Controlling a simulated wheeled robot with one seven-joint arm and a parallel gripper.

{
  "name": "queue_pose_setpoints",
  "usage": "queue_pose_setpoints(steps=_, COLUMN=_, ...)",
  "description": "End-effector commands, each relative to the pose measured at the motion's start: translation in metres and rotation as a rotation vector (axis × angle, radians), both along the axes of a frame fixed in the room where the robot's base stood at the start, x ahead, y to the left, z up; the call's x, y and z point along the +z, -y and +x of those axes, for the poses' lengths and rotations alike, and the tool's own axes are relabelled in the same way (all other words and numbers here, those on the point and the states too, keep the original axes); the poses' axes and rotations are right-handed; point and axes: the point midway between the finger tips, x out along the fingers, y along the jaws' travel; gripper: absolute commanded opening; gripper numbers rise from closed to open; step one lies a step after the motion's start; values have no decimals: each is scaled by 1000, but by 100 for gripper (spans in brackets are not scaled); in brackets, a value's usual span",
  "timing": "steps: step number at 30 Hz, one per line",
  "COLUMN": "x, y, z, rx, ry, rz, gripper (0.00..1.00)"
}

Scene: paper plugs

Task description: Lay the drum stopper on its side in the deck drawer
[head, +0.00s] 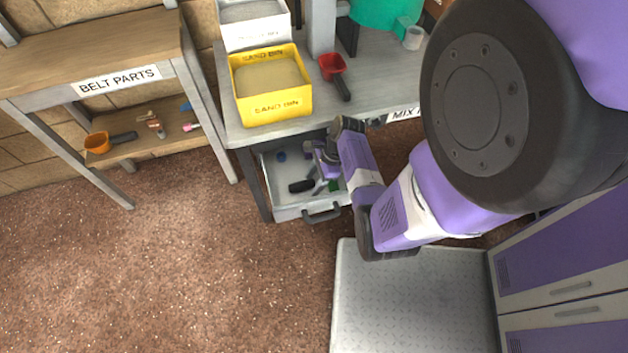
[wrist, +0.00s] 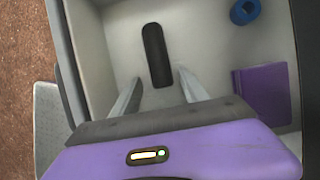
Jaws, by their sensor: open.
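The deck drawer (head: 285,211) is pulled out under the bench and open at the top. A black cylinder (head: 301,186), which looks like the drum stopper, lies on its side on the drawer floor. In the wrist view the black cylinder (wrist: 156,55) lies lengthwise, just beyond my fingertips and in line with the gap between them. My gripper (wrist: 157,80) is open and empty, its fingers spread inside the drawer. In the head view my gripper (head: 316,180) is small and partly hidden by my wrist.
A blue ring (wrist: 244,11) and a purple block (wrist: 262,93) lie to the right in the drawer. Above stand a yellow sand bin (head: 272,105) and a red scoop (head: 334,75). A shelf labelled belt parts (head: 118,81) stands at left.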

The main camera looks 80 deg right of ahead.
Motion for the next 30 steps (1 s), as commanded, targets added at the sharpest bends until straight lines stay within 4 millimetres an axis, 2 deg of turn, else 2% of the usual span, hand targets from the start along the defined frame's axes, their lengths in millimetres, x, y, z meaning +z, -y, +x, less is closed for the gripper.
queue_pose_setpoints(steps=5, x=16, y=3, z=-5, rx=-1, ry=1, rz=-2, gripper=52)
queue_pose_setpoints(steps=15, x=63, y=10, z=-24, rx=0, ry=0, rz=-1, gripper=52)
queue_pose_setpoints(steps=19, x=71, y=11, z=-27, rx=0, ry=0, rz=0, gripper=52)
queue_pose_setpoints(steps=27, x=73, y=11, z=-27, rx=0, ry=0, rz=0, gripper=52)
queue_pose_setpoints(steps=30, x=84, y=12, z=-27, rx=0, ry=0, rz=0, gripper=52)
